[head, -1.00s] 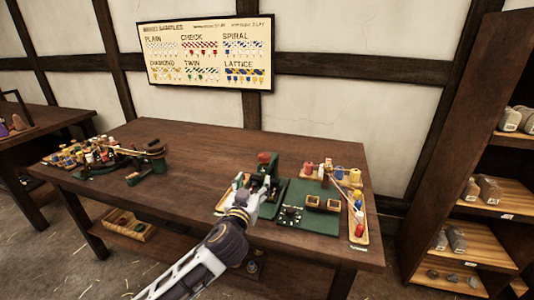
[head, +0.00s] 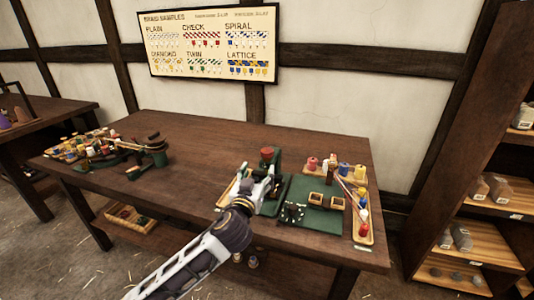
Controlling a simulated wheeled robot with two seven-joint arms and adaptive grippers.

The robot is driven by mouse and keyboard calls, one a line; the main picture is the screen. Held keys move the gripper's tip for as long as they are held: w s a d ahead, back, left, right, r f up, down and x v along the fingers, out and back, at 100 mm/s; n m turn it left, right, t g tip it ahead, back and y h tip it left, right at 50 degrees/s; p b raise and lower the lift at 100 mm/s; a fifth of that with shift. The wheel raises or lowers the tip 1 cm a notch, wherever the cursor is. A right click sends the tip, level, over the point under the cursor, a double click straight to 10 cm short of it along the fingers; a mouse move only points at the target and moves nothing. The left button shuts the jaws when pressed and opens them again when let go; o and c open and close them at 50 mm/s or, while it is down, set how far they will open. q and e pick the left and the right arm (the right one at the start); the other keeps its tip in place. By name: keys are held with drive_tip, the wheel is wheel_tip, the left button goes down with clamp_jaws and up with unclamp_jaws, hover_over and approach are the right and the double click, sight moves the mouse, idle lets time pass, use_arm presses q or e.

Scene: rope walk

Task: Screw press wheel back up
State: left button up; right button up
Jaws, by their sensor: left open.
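A small green press (head: 276,162) stands near the back of the green board, at the right half of the workbench. A red round part on its top (head: 267,153) looks like the press wheel. My left gripper (head: 266,178) is open, just in front of the press and a little below the red part in the picture. It hides the lower front of the press. I cannot tell whether its fingers touch the press. My right gripper is not in view.
Another green device (head: 155,152) and a crowded tray (head: 75,150) are at the left. The middle of the workbench (head: 205,150) is clear.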

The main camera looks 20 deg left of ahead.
sight(265, 156)
use_arm(q)
drive_tip(key=shift+w+a, duration=0.2)
drive_tip(key=shift+w, duration=3.15)
drive_tip(key=shift+w+a, duration=0.2)
drive_tip(key=shift+w, duration=3.15)
drive_tip(key=shift+c, duration=0.4)
drive_tip(key=c, duration=1)
